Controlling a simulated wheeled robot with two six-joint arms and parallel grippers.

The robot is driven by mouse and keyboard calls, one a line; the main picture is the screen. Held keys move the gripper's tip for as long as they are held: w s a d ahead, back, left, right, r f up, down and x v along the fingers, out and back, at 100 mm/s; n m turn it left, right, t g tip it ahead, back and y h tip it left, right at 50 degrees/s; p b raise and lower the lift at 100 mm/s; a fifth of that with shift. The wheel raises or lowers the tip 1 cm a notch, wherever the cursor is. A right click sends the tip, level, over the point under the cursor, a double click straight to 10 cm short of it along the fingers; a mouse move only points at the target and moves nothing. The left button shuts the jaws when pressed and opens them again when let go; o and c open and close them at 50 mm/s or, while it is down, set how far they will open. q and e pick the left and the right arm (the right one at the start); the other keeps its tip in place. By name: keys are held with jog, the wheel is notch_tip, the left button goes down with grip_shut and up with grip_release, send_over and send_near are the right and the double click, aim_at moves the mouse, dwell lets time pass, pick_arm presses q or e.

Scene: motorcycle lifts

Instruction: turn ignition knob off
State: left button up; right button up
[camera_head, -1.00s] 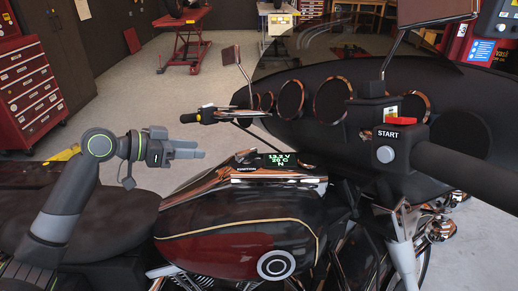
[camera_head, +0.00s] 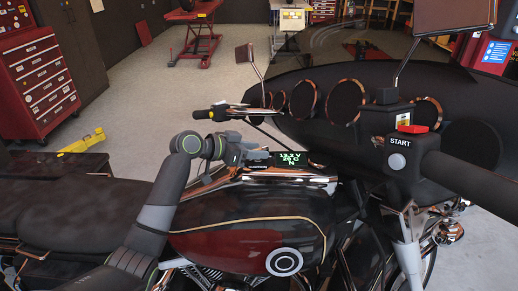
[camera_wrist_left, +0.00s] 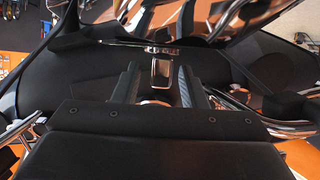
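My left gripper (camera_head: 258,156) is over the top of the motorcycle's tank console, just left of the small display (camera_head: 290,158). In the left wrist view the fingers of this gripper (camera_wrist_left: 161,88) are apart, one on each side of a chrome piece (camera_wrist_left: 161,70) that looks like the ignition knob. Gaps show between the fingers and this piece. In the head view the knob is hidden behind the gripper. The display reads 13.2 V, 26 C and N. My right gripper is not in view.
The handlebar with the START button (camera_head: 397,161) and a red switch (camera_head: 412,129) is at the right. The dark red tank (camera_head: 235,248) lies below the gripper. A red tool cabinet (camera_head: 40,88) stands at the far left on open floor.

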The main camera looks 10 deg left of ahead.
pick_arm(q)
jog(key=shift+x, duration=0.8)
jog(key=shift+c, duration=0.2)
grip_shut()
